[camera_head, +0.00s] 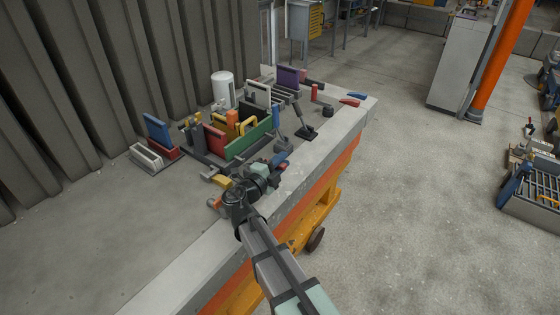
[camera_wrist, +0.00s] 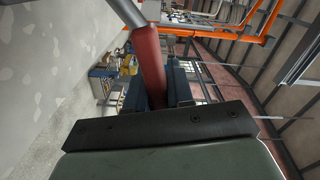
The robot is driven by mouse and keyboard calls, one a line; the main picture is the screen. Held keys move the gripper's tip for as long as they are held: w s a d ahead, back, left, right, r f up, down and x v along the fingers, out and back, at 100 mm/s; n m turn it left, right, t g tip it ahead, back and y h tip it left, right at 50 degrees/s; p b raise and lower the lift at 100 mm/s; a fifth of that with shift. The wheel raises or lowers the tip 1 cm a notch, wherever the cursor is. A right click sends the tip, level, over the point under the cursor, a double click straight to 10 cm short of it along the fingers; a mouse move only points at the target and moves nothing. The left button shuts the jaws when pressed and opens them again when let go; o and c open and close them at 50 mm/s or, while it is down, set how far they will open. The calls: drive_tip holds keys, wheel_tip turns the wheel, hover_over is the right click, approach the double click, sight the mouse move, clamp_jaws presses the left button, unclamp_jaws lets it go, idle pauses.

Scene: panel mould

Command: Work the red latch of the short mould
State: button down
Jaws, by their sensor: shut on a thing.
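A red cylindrical latch handle (camera_wrist: 149,58) on a grey rod (camera_wrist: 127,12) stands between my dark blue fingers in the wrist view. My gripper (camera_wrist: 157,84) is shut on the red handle. In the head view my gripper (camera_head: 274,166) is low at the table's front edge, in front of the mould with the green panel (camera_head: 248,139). A small red part (camera_head: 284,166) shows beside the fingers there. My wrist hides most of the latch and its base, so I cannot tell its angle or which mould it joins.
On the concrete table (camera_head: 350,117), a dark lever on a black base (camera_head: 305,133) stands right of my gripper. Red, yellow and white panels crowd behind the green one. A purple panel (camera_head: 288,77) and white cylinder (camera_head: 223,89) stand farther back.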

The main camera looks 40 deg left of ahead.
drive_tip(key=c, duration=1.1)
unclamp_jaws()
drive_tip(key=s, duration=1.4)
drive_tip(key=shift+w, duration=0.1)
